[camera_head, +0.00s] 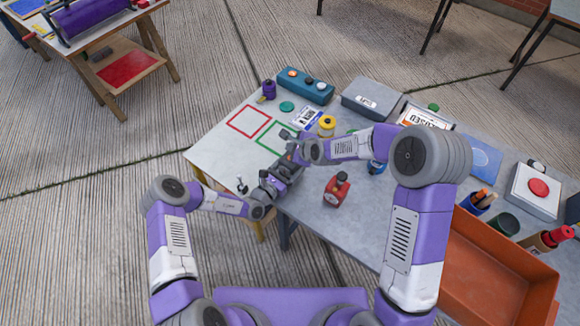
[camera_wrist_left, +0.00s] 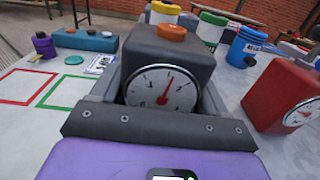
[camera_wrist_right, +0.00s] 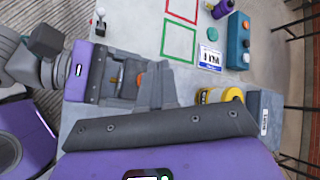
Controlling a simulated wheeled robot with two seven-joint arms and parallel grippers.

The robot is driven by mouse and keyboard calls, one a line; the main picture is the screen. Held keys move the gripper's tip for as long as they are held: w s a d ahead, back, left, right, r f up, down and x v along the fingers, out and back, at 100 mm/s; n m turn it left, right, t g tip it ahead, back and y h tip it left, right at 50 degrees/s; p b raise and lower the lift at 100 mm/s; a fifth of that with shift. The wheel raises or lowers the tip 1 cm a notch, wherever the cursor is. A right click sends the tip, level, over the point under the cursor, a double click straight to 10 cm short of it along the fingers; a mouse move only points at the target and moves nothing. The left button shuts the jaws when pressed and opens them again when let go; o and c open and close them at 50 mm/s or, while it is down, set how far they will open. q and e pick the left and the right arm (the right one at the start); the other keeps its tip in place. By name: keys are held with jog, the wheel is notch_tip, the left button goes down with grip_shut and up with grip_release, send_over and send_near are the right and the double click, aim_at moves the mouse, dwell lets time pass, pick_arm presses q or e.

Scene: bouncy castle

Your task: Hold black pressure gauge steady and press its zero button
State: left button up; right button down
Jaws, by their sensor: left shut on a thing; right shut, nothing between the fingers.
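The black pressure gauge (camera_wrist_left: 158,72) stands between the two fingers of my left gripper (camera_wrist_left: 160,95). Its white dial with a red needle faces the left wrist camera. An orange zero button (camera_wrist_left: 172,32) sits on its top, and no finger touches it in that view. In the head view my left gripper (camera_head: 284,168) is at the table's front edge, and the arms largely hide the gauge. My right gripper (camera_wrist_right: 151,80) is shut and empty, close to the orange button (camera_wrist_right: 138,80) in the right wrist view. I cannot tell the exact gap.
A red gauge (camera_head: 337,190) stands to the right of the grippers. A yellow-topped jar (camera_head: 327,125) is just behind. Red (camera_head: 248,121) and green outlined squares mark the table's left part. An orange bin (camera_head: 490,262) is at the right front.

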aim_at(286, 153)
jog(key=shift+f, duration=1.45)
jog(key=shift+f, duration=0.1)
dwell(0.9)
jog(key=shift+f, duration=0.45)
dwell(0.3)
jog(key=shift+r, duration=0.55)
notch_tip(286, 153, up, 6)
dwell(0.5)
dwell(0.5)
